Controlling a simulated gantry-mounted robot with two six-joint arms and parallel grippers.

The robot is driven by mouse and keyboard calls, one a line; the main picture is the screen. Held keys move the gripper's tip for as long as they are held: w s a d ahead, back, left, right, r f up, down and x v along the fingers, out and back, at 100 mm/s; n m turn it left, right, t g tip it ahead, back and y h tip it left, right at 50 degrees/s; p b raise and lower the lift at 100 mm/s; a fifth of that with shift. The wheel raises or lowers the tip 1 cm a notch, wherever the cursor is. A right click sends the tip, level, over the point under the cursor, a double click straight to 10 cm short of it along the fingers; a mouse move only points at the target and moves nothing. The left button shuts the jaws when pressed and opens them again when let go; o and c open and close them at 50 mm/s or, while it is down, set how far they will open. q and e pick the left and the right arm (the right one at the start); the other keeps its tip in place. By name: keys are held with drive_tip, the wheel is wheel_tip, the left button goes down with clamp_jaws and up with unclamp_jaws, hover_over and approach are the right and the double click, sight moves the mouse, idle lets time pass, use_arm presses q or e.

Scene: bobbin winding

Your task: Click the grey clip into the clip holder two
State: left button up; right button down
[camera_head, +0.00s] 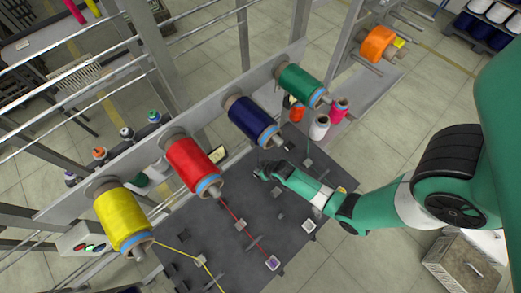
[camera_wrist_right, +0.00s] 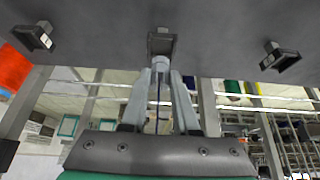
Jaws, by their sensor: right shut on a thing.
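My right gripper (camera_head: 260,173) reaches in from the right over the dark board (camera_head: 285,215), below the dark blue bobbin (camera_head: 252,119). In the right wrist view its two pale fingers (camera_wrist_right: 160,80) are shut on the light grey clip (camera_wrist_right: 160,62), with a dark blue thread (camera_wrist_right: 157,100) running down between the fingers. The clip is right at a dark clip holder (camera_wrist_right: 161,42) on the board; I cannot tell whether it is seated. In the head view the clip is too small and covered to make out. My left gripper is not in view.
More clip holders stand at the left (camera_wrist_right: 33,37) and right (camera_wrist_right: 280,57) in the wrist view. Yellow (camera_head: 122,217), red (camera_head: 192,165) and green (camera_head: 300,84) bobbins line the rail. Red and yellow threads run taut to clips on the board.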

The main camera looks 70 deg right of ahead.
drive_tip(key=shift+f+b, duration=1.2)
drive_tip(key=shift+f, duration=0.25)
drive_tip(key=shift+r, duration=0.1)
drive_tip(key=c, duration=0.6)
unclamp_jaws()
drive_tip(key=p+v, duration=0.7)
drive_tip(key=v, duration=0.4)
drive_tip(key=shift+r+p, duration=0.35)
